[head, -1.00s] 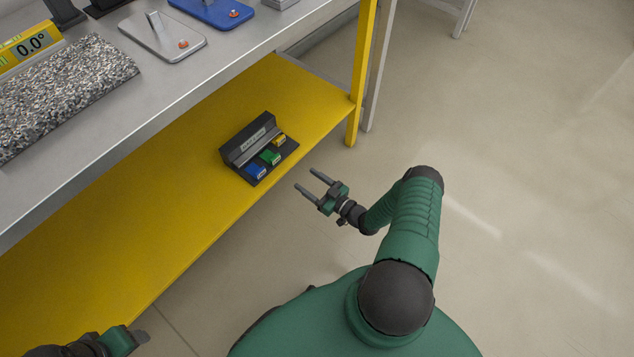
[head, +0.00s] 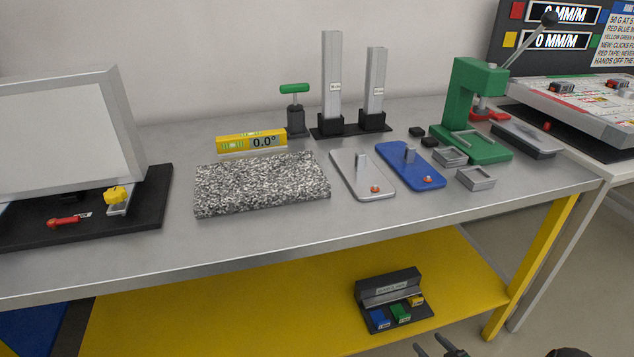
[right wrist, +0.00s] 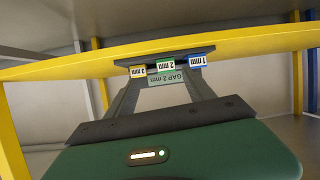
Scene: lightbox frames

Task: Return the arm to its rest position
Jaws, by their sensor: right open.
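My right gripper (head: 431,344) shows only by its fingertips at the bottom edge of the head view, in front of the yellow lower shelf. In the right wrist view its two fingers (right wrist: 165,80) are apart with nothing held between them. Beyond the fingers is a dark rack (head: 388,287) on the shelf, with a blue block (head: 379,319), a green block (head: 400,313) and a yellow block (head: 417,301). The right wrist view shows these as labels 1 mm (right wrist: 199,61), 2 mm (right wrist: 166,66) and 3 mm (right wrist: 138,71). My left gripper is out of view.
The grey bench top (head: 250,240) holds a granite slab (head: 262,184), a yellow level (head: 251,140), a silver plate (head: 350,180), a blue plate (head: 411,166) and a green press (head: 468,110). The yellow shelf (head: 250,310) has bare room left of the rack. A yellow leg (head: 530,265) stands at the right.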

